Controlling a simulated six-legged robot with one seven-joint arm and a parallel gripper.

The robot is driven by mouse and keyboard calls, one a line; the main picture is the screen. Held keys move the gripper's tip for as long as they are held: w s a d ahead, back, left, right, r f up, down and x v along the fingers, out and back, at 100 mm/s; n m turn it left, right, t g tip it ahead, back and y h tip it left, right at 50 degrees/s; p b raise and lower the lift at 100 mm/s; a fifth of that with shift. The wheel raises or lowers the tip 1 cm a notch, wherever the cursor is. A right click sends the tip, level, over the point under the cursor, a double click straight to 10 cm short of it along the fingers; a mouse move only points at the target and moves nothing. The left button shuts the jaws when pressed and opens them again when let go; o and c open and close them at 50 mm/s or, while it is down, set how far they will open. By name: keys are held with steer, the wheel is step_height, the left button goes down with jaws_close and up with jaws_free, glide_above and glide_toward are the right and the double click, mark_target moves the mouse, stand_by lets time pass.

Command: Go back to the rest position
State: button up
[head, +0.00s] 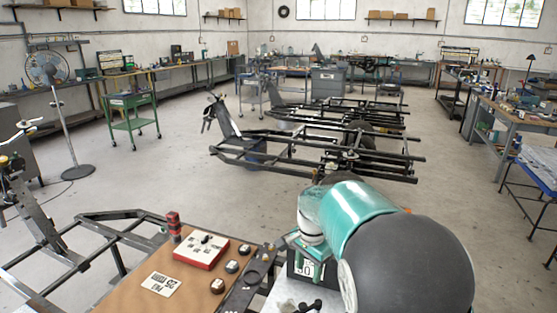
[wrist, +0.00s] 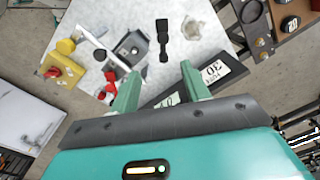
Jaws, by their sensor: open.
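In the wrist view my gripper (wrist: 158,88) shows two green fingers spread apart with nothing between them. It hangs over a pale work surface (wrist: 205,75). In the head view my teal and dark grey arm (head: 355,215) reaches out at the lower right and hides much of what lies below it. A dark box with a white label reading 30 (head: 308,268) stands beside the arm there. The same kind of label (wrist: 212,72) shows right of the fingers in the wrist view. Whether a finger touches the box is unclear.
A brown board (head: 140,290) holds a red-and-white box (head: 202,251) and several dark knobs. In the wrist view, a yellow block with a red knob (wrist: 62,70) and a black tool (wrist: 163,40) lie on the surface. Black frames (head: 320,145) stand behind; open floor lies left.

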steer(key=s+d+r+n+t, duration=0.2)
steer(key=s+d+r+n, duration=0.2)
steer(key=s+r, duration=0.75)
steer(key=s+d+n+t, duration=0.1)
steer(key=s+n, duration=0.2)
steer(key=s, duration=0.4)
steer(key=s+d+r+n+t, duration=0.1)
steer(key=s+n+t, duration=0.1)
steer(key=s, duration=0.6)
steer(key=shift+s+d+n, duration=0.2)
steer(key=shift+s+n, duration=0.1)
steer(key=shift+n, duration=0.3)
steer(key=shift+s+d, duration=0.1)
